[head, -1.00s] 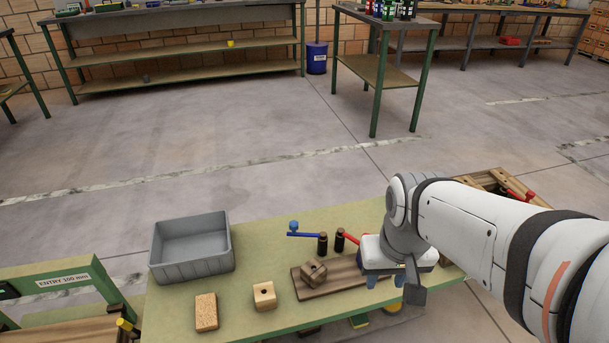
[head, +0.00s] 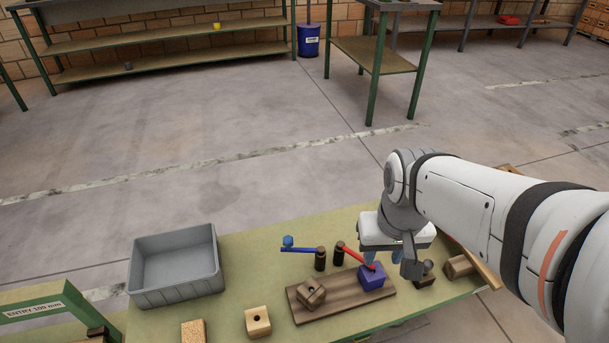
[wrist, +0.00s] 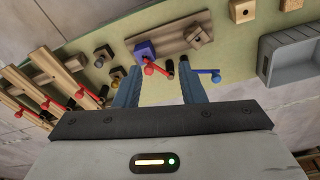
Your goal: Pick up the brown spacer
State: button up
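A brown block with a hole (head: 311,293), which looks like the brown spacer, sits on a dark wooden board (head: 335,303) on the green table. In the wrist view the brown block (wrist: 198,37) is at the upper middle, beyond my fingers. My gripper (head: 389,257) hangs above the table to the right of the brown block and apart from it. In the wrist view my gripper (wrist: 161,88) has its two blue fingers spread, with no object held between them.
A blue-purple block (head: 372,277) sits on the board's right end, close to the red-handled lever (head: 352,254). A blue-handled lever (head: 300,250) stands behind the board. A light wood block (head: 258,321) and a grey bin (head: 175,265) are to the left.

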aim_at(311, 290)
jog(key=shift+o, duration=0.3)
